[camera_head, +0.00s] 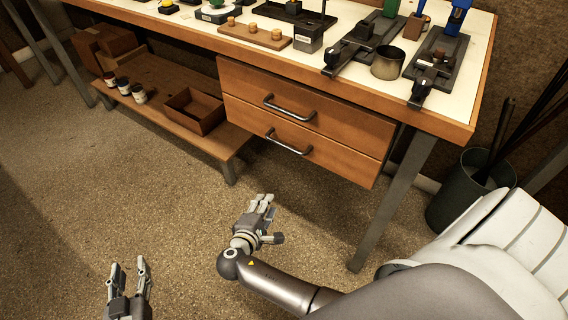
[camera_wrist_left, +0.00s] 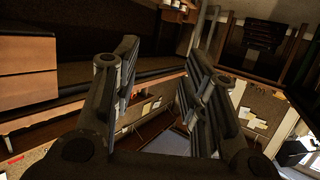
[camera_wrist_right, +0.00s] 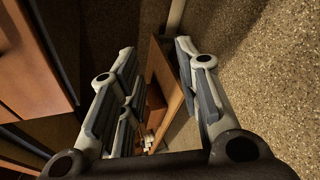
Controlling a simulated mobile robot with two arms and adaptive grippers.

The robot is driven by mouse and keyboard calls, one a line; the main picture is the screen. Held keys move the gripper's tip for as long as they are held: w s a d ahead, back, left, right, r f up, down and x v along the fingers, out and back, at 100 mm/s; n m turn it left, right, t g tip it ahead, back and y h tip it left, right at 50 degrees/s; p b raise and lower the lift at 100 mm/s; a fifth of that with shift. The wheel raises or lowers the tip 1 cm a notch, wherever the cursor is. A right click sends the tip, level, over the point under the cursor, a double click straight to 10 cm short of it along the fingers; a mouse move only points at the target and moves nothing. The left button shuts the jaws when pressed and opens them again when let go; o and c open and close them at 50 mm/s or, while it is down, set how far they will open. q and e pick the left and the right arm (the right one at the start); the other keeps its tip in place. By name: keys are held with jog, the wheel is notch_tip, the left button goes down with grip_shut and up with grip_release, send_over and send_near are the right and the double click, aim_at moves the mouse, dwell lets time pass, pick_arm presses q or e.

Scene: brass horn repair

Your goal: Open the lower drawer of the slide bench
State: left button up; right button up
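The slide bench (camera_head: 455,112) has two stacked wooden drawers under its top. The upper drawer (camera_head: 330,112) and the lower drawer (camera_head: 335,156) each carry a metal bar handle, and both look closed. The lower handle (camera_head: 288,143) is in plain view in the head view. My right gripper (camera_head: 264,206) is in front of and below the lower drawer, apart from it, open and empty. In the right wrist view its fingers (camera_wrist_right: 158,75) stand wide apart, with wooden drawer fronts at the left. My left gripper (camera_head: 129,270) is at the bottom left, open and empty, far from the drawers.
A low wooden shelf (camera_head: 160,82) at the left holds an open box (camera_head: 193,111) and several small jars. A bench leg (camera_head: 395,200) stands right of the drawers, with a dark bin (camera_head: 468,190) beyond. Tools and a metal cup (camera_head: 387,63) cover the benchtop. The floor before the drawers is clear.

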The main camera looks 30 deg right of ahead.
notch_tip(320, 180, up, 8)
jog(key=w+m+t+h+b, duration=0.1)
jog(key=w+m+h+b, duration=0.1)
jog(key=h+b, duration=0.2)
jog(key=m+g+h+b, duration=0.2)
jog(key=m+h+b, duration=0.1)
jog(key=m+h, duration=0.1)
send_near(285, 145)
pick_arm(q)
jog(key=s+r+t+h, duration=0.1)
jog(key=r+t, duration=0.3)
jog(key=r, duration=0.7)
jog(key=s+r+t+h+b, duration=0.1)
jog(key=s+r+t, duration=0.2)
jog(key=r, duration=0.8)
jog(key=shift+s+t+h, duration=0.3)
jog(key=shift+s+t, duration=0.05)
jog(key=shift+t, duration=0.55)
pick_arm(e)
jog(key=shift+m, duration=0.3)
jog(key=shift+f+x, duration=0.15)
jog(key=shift+x, duration=2.45)
jog(key=shift+f+x, duration=0.15)
jog(key=shift+x, duration=2.45)
pick_arm(q)
jog(key=shift+d, duration=0.1)
pick_arm(e)
jog(key=shift+w+a, duration=0.1)
jog(key=shift+w, duration=0.1)
jog(key=shift+c, duration=0.4)
